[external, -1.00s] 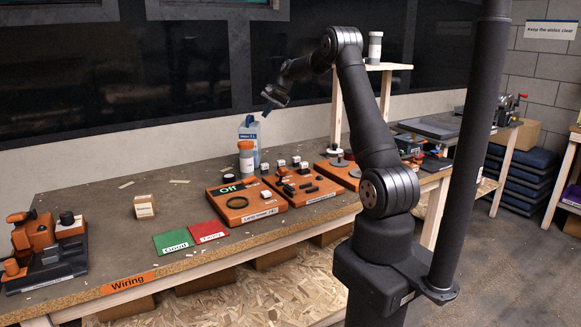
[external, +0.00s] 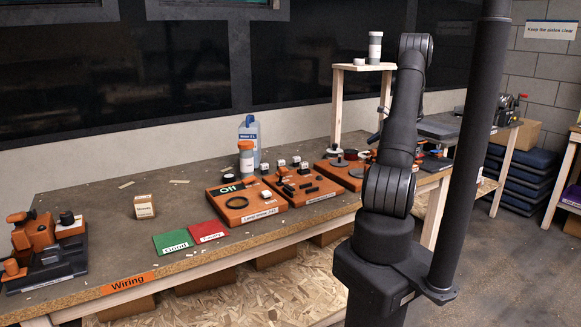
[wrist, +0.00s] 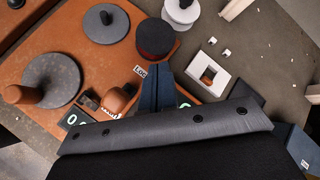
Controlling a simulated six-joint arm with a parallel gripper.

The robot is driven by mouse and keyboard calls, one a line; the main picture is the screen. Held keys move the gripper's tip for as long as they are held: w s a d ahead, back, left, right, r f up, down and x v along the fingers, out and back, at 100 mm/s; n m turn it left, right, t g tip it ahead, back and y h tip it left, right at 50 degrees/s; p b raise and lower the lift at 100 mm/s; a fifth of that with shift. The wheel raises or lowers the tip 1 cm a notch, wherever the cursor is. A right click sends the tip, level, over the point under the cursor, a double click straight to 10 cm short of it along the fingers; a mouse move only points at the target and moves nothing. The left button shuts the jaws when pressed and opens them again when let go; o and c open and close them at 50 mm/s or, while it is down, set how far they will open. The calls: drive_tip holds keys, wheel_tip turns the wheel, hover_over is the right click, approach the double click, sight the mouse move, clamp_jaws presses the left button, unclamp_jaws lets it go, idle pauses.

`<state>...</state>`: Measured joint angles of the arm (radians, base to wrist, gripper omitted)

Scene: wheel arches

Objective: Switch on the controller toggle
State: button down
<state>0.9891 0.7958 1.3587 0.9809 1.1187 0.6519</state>
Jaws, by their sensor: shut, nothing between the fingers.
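My gripper (wrist: 157,88) shows in the wrist view as dark blue fingers, shut and empty, over the edge of an orange board (wrist: 60,38). The fingertips point at a black round knob with a red band (wrist: 156,38); whether they touch it I cannot tell. Left of the fingers are an orange knob (wrist: 114,100), a small dark switch-like part (wrist: 88,101) and a partly covered display with lit digits (wrist: 75,119). Which part is the controller toggle is unclear. In the external view my arm hides most of the gripper and this board.
Grey discs with knobs (wrist: 104,24) stand on the board. Other orange boards (external: 247,203) lie to the left.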

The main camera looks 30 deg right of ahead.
drive_tip(key=s+d+m, duration=0.2)
drive_tip(key=s, duration=0.2)
drive_tip(key=s+d+f+m+t+h, duration=0.1)
drive_tip(key=s+d+m, duration=0.1)
drive_tip(key=s, duration=0.3)
drive_tip(key=s+d+f+m+t+h, duration=0.1)
drive_tip(key=s+d+m, duration=0.1)
drive_tip(key=s+d, duration=0.1)
drive_tip(key=shift+s+d+f, duration=0.15)
drive_tip(key=shift+s+f, duration=0.1)
drive_tip(key=shift+s, duration=0.6)
drive_tip(key=s+d+f+m+t+h, duration=0.1)
drive_tip(key=s+d+m+h, duration=0.1)
drive_tip(key=s, duration=0.5)
drive_tip(key=s+d+f+m+t+h, duration=0.1)
drive_tip(key=s+d+m+h, duration=0.1)
drive_tip(key=s+m, duration=0.3)
drive_tip(key=s, duration=0.3)
drive_tip(key=shift+s, duration=0.25)
drive_tip(key=shift+w, duration=0.1)
drive_tip(key=x, duration=1)
drive_tip(key=shift+a, duration=0.1)
drive_tip(key=shift+w+r, duration=0.25)
drive_tip(key=shift+w, duration=0.35)
drive_tip(key=shift+w+r, duration=0.2)
drive_tip(key=shift+w, duration=0.4)
drive_tip(key=shift+w+d+r, duration=0.25)
drive_tip(key=shift+w+d, duration=0.1)
drive_tip(key=shift+w, duration=0.25)
